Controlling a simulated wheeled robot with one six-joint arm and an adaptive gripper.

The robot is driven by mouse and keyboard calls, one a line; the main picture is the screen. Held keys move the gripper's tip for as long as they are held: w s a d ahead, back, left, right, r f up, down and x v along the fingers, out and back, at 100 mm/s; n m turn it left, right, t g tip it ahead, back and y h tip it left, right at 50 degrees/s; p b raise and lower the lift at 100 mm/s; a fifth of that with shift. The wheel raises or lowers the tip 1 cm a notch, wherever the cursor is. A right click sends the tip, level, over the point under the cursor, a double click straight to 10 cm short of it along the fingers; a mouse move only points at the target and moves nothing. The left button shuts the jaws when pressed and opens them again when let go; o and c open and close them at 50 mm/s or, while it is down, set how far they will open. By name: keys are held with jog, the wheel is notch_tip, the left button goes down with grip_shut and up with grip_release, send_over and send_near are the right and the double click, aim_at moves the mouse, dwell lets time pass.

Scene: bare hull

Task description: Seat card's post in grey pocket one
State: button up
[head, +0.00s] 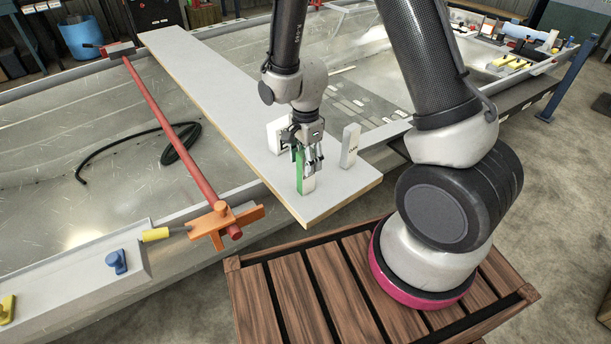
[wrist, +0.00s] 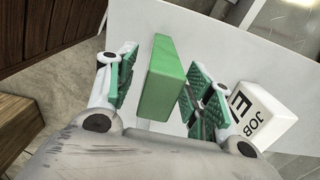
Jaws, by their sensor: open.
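A green block (head: 301,174) with a white face stands on the pale board near its front end. In the wrist view the green block (wrist: 163,78) is between the fingers of my gripper (wrist: 165,88), which are open, with gaps to both sides. My gripper (head: 306,152) also shows in the head view, over this block. A white block with black lettering (wrist: 266,112) stands to the right in the wrist view; its text reads partly "JOB". Another white lettered block (head: 350,146) stands right of my gripper. I cannot make out a post or a grey pocket.
The board (head: 205,85) lies across the open metal hull. A red bar (head: 160,120) with an orange clamp (head: 225,220) runs left of it. A black hose (head: 178,145) lies in the hull. The board's far part is clear.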

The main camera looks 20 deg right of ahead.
notch_tip(320, 180, down, 2)
jog(key=shift+f, duration=0.1)
jog(key=shift+c, duration=0.2)
grip_shut()
